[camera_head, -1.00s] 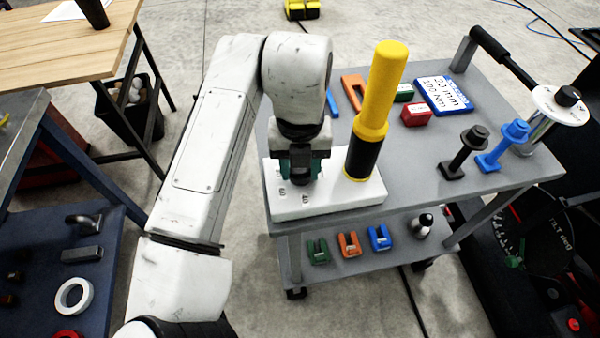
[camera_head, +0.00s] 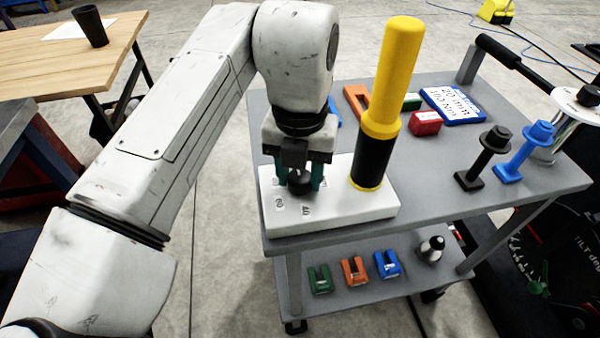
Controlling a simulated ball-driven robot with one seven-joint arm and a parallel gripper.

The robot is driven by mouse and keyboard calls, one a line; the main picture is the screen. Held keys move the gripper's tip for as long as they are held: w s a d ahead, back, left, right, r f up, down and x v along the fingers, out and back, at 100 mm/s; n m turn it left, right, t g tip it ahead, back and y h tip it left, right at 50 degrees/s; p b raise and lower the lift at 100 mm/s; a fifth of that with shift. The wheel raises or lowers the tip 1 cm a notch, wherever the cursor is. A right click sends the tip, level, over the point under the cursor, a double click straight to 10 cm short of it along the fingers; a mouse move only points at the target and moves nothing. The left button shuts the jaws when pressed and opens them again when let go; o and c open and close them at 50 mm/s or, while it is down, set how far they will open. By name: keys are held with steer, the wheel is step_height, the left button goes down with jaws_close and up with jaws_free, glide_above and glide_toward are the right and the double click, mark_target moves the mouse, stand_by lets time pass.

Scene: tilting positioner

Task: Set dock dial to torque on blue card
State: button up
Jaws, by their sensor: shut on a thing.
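The white dock (camera_head: 330,214) sits at the near left of the grey cart top. Its dark dial knob (camera_head: 299,184) is on the left part, with small number marks in front of it that are hard to read. My gripper (camera_head: 300,187) points down with its teal fingers on either side of the knob, shut on it. A yellow and black upright tool (camera_head: 392,80) stands in the dock just right of my gripper. The blue-edged card (camera_head: 454,104) lies at the back of the cart; its text seems to read "20 mm" and "100 Nm".
A red block (camera_head: 425,123), a green block (camera_head: 412,101) and an orange piece (camera_head: 357,98) lie behind the yellow tool. Black (camera_head: 484,160) and blue (camera_head: 526,153) upright pieces stand at right. The lower shelf holds green, orange and blue clips (camera_head: 387,264).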

mark_target(300, 177)
steer(key=o, duration=1.1)
step_height(300, 177, up, 11)
steer(key=shift+f+p, duration=0.1)
steer(key=shift+p, duration=0.35)
